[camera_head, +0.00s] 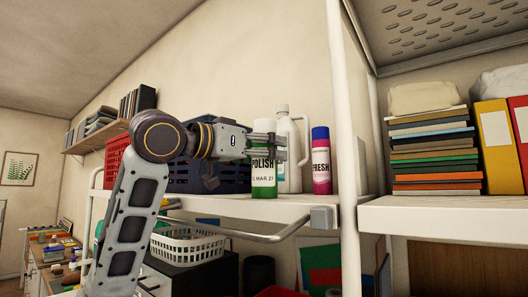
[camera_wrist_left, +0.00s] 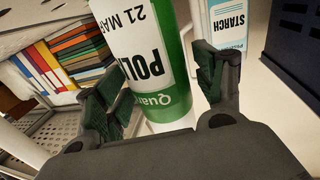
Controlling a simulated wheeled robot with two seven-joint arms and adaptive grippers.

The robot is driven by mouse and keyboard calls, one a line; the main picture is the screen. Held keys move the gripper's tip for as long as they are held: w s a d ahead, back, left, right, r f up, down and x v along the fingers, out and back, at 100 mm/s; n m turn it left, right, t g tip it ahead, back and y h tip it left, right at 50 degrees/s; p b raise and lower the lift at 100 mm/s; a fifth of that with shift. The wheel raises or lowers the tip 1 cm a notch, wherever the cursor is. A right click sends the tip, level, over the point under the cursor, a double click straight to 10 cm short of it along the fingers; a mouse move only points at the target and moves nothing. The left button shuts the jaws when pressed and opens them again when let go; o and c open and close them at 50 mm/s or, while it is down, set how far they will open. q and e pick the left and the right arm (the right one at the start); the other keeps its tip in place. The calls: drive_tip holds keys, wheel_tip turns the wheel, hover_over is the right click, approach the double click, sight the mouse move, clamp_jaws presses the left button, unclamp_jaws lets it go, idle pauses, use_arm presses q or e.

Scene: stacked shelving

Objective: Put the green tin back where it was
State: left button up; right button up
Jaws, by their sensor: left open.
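The green tin (camera_head: 264,180), with a white label reading POLISH, stands upright on the upper shelf board (camera_head: 240,206) near its front edge. In the left wrist view the green tin (camera_wrist_left: 148,50) lies between the two open fingers of my left gripper (camera_wrist_left: 160,82). A gap shows beside the right-hand finger; I cannot tell whether the left-hand one touches. My right gripper is not in view.
A white starch bottle (camera_head: 295,140) stands just behind the tin, and a pink spray can (camera_head: 321,163) to its right. A dark blue crate (camera_head: 228,178) is close on the left. A white shelf post (camera_head: 345,120) rises to the right, before stacked books (camera_head: 432,150).

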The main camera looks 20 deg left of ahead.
use_arm(q)
drive_tip(key=shift+r, duration=0.15)
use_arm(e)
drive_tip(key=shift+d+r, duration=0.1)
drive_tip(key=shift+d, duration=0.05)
use_arm(q)
drive_tip(key=b+v, duration=0.2)
drive_tip(key=v, duration=1)
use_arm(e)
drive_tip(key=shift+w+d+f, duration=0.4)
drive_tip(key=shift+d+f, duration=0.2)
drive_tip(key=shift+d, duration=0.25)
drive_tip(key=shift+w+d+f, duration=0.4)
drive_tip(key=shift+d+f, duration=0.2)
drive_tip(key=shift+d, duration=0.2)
